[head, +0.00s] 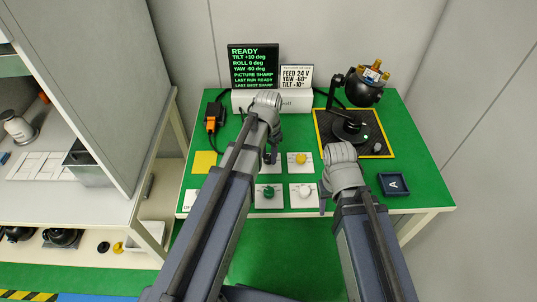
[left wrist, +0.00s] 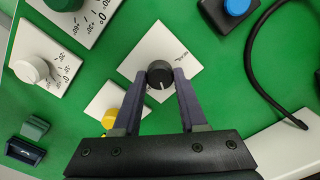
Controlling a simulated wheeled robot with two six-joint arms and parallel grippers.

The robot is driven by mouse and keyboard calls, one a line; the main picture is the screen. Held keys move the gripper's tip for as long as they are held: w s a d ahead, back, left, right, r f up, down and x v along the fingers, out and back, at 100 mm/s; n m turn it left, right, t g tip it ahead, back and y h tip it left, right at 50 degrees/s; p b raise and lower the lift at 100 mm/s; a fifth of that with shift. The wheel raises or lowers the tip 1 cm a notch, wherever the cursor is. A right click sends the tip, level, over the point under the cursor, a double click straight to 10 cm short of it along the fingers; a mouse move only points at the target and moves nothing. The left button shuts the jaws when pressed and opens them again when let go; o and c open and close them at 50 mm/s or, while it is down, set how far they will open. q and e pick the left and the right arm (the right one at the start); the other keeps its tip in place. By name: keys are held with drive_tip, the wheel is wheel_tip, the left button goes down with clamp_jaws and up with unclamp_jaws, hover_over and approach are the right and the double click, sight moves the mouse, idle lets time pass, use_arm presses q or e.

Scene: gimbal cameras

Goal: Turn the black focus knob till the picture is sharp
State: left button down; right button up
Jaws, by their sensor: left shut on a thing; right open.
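The black focus knob (left wrist: 160,74) with a white pointer line stands on a white plate (left wrist: 178,48) with small print. My left gripper (left wrist: 160,84) is shut on it, one finger on each side. In the head view the left gripper (head: 270,157) largely hides the knob. The dark screen (head: 253,66) reads READY, tilt +10, roll 0, yaw -60 and PICTURE SHARP. The black ball camera (head: 364,87) sits on its gimbal at the back right. My right gripper (head: 325,199) is open at the right of the knob plates, partly hidden by its arm.
Yellow (head: 301,158), green (head: 268,192) and white (head: 305,192) knobs stand close by on their plates. A card (head: 297,77) reads feed 24 V, yaw -60, tilt +10. An orange-black handset (head: 212,117) lies left. A dark tray marked A (head: 393,184) lies right.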

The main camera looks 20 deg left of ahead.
sight(268, 157)
use_arm(q)
drive_tip(key=shift+c, duration=2.2)
unclamp_jaws()
drive_tip(key=shift+r, duration=0.15)
wheel_tip(268, 157, up, 8)
drive_tip(key=p, duration=0.8)
drive_tip(key=shift+f, duration=0.2)
